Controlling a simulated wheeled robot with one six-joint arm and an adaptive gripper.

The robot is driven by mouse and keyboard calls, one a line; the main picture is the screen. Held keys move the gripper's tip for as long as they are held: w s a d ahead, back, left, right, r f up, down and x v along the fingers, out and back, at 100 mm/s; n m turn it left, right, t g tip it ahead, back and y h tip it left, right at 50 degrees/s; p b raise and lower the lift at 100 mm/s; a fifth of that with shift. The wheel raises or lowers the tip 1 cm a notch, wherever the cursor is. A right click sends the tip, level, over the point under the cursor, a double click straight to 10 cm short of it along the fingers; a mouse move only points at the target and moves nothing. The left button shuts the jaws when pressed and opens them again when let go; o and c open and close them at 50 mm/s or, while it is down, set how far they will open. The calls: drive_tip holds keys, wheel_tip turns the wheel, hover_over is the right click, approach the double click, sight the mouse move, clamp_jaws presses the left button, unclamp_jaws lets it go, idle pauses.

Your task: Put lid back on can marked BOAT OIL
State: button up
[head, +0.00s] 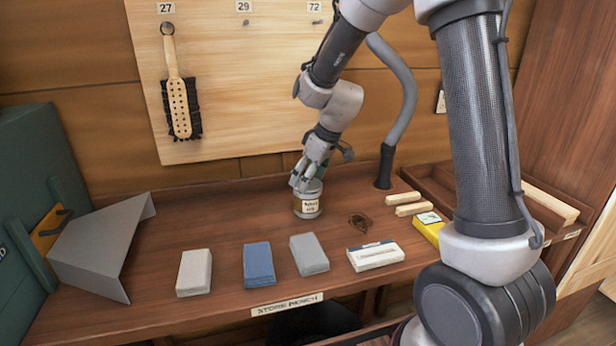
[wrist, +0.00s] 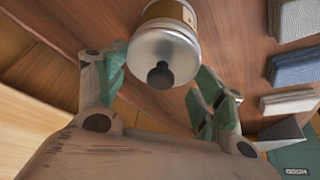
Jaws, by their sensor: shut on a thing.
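The can (head: 307,207) stands upright on the bench, with a two-line label on its front that is too small to read surely. Its side and label edge also show at the top of the wrist view (wrist: 170,10). A silver lid (wrist: 165,42) with a black knob is at the can's top; I cannot tell whether it is fully seated. My gripper (head: 306,181) points down over the can. The fingers hide most of the lid in the head view.
A white block (head: 194,272), a blue block (head: 258,264), a grey block (head: 309,254) and a white box (head: 375,256) lie along the front. A grey bent sheet (head: 100,250) stands left. A grey hose (head: 398,100) rises behind, right of the can. A yellow item (head: 428,230) lies right.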

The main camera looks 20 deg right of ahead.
drive_tip(key=o, duration=1)
drive_tip(key=shift+o, duration=0.7)
drive_tip(key=shift+r, duration=3.5)
clamp_jaws()
